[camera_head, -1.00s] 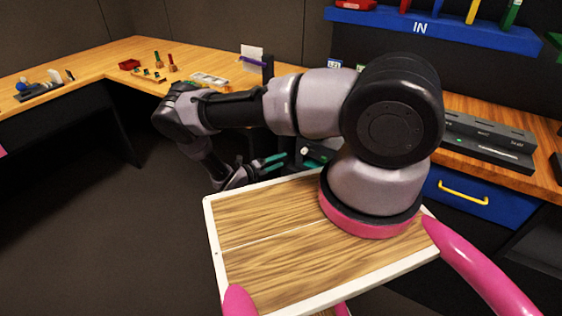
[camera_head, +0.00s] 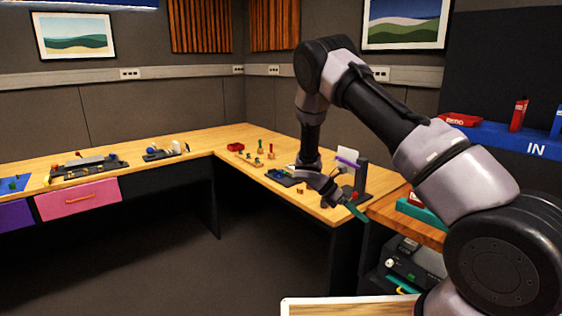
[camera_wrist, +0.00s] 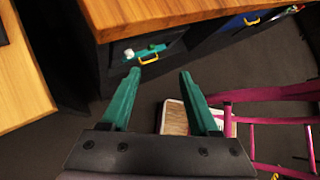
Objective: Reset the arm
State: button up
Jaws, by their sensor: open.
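My arm rises from the lower right in the head view, bends at a high elbow and drops its wrist in front of the wooden bench (camera_head: 215,138). My gripper (camera_head: 343,206) hangs by the bench's right corner, tilted down to the right. In the wrist view, the two teal fingers of my gripper (camera_wrist: 160,73) are spread apart with nothing between them. Bench edges and floor lie beyond them. Whether the gripper touches the bench cannot be told from the head view.
Small parts and a pink drawer (camera_head: 78,200) line the bench. A blue shelf (camera_head: 490,133) is at right. Dark floor lies open at centre-left.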

jog(key=s+r+m+t+y, duration=0.1)
jog(key=s+r+m+y, duration=0.25)
jog(key=r, duration=0.55)
jog(key=s+r+m+t+y, duration=0.1)
jog(key=s+r+m+y, duration=0.1)
jog(key=r+m, duration=0.45)
jog(key=s+r+m+y, duration=0.3)
jog(key=r, duration=0.8)
jog(key=s+a+r+m+t+y, duration=0.1)
jog(key=s+r+m+t+y, duration=0.2)
jog(key=s+r+m+t, duration=0.4)
jog(key=s+r+m, duration=0.4)
jog(key=s+r, duration=0.3)
jog(key=s, duration=0.3)
jog(key=shift+s+m, duration=0.15)
jog(key=shift+m, duration=0.25)
jog(key=shift+y, duration=0.25)
